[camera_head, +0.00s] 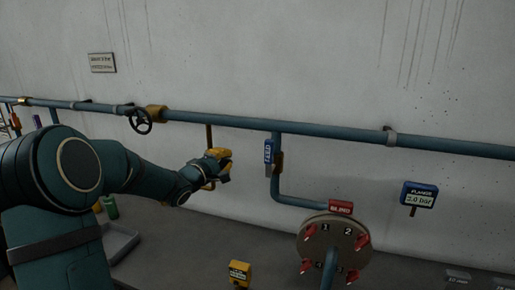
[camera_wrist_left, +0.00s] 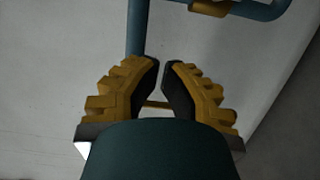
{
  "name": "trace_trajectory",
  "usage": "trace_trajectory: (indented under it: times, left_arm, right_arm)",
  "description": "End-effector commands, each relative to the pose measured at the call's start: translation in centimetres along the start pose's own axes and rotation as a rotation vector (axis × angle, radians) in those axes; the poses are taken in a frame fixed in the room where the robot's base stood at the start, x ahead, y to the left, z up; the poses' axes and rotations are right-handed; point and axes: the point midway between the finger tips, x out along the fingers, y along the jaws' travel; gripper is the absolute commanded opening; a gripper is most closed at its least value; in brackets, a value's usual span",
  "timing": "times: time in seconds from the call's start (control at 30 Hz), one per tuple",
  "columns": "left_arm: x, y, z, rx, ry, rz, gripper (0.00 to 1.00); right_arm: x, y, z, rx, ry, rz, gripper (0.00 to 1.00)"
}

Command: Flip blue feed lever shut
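The blue feed lever (camera_head: 268,151) carries a FEED label and stands upright beside the vertical pipe that drops from the wall pipe, with a brown-orange valve part (camera_head: 278,162) at its right. My left gripper (camera_head: 229,165) is to the left of the lever and apart from it. In the left wrist view its yellow fingers with dark pads (camera_wrist_left: 162,66) have a narrow gap between the tips, with nothing held. I cannot make out the lever in the wrist view. My right gripper is not in view.
A long teal pipe (camera_head: 345,136) runs along the wall, with a dark handwheel (camera_head: 140,121). A round flange (camera_head: 334,245) with red clips and a BLIND tag (camera_head: 341,207) stands lower right. A yellow tag (camera_head: 239,273) stands below.

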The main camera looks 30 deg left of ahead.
Motion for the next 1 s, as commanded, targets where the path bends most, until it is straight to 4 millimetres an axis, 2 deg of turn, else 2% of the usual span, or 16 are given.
trace_trajectory:
  times: [0.17, 0.27, 0.7, 0.83, 1.0]
  left_arm:
    - [0.7, 0.0, 0.1, 0.000, -0.001, 0.000, 0.00]
    - [1.9, -0.1, 0.1, 0.001, -0.002, -0.001, 0.00]
    - [10.3, -0.1, 0.1, 0.000, -0.002, -0.001, 0.00]
    - [10.6, -0.1, 2.2, -0.001, -0.004, -0.001, 0.00]
    - [10.9, 0.0, 3.6, 0.001, -0.002, -0.001, 0.00]
  right_arm:
    - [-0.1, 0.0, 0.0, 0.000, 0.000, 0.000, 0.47]
    - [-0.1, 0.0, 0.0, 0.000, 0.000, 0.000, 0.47]
    - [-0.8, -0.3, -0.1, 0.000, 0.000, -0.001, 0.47]
    - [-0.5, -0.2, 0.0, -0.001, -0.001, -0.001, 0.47]
    - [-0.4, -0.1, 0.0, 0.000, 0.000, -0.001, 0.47]
